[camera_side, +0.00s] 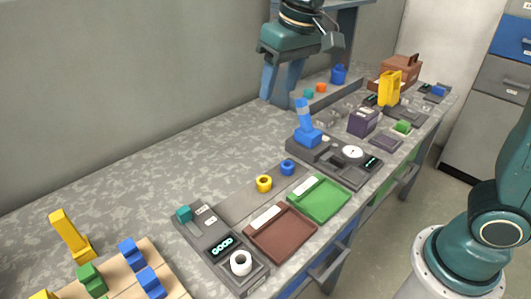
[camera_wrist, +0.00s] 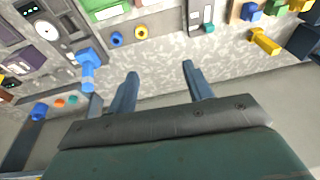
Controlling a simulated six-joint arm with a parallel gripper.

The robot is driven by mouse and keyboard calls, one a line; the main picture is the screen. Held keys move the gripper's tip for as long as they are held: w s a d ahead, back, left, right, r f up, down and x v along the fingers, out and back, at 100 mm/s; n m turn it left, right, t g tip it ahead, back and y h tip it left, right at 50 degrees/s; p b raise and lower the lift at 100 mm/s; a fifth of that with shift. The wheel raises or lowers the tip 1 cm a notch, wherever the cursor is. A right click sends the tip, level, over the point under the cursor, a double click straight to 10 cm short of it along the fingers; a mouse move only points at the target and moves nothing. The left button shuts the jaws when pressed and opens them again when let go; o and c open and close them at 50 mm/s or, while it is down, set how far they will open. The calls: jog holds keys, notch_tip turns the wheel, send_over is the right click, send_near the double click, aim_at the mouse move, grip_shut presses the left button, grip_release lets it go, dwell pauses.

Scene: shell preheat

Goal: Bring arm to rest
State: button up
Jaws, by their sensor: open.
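My gripper (camera_side: 281,96) is open and empty. In the side view it hangs high over the rear of the bench, with its fingers pointing down. In the wrist view my gripper (camera_wrist: 160,72) shows two blue fingers spread apart, with only grey bench surface visible between them. The speckled grey bench (camera_side: 135,165) runs beneath it. Nothing touches the fingers in either view.
A blue upright part (camera_side: 305,125) stands on a dark gauge unit (camera_side: 328,163) near the gripper. Yellow (camera_side: 264,183) and blue (camera_side: 287,167) rings, a brown tray (camera_side: 282,238) and a green tray (camera_side: 318,201) lie forward. The left rear bench is clear.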

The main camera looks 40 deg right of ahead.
jog(key=s+d+f+t, duration=0.1)
jog(key=s+d, duration=0.4)
jog(key=s, duration=0.5)
jog(key=s+d+f+t, duration=0.1)
jog(key=s+d, duration=0.4)
jog(key=s, duration=0.6)
jog(key=shift+s+f+t+h, duration=0.2)
jog(key=shift+f+t+h, duration=0.2)
jog(key=shift+f, duration=0.5)
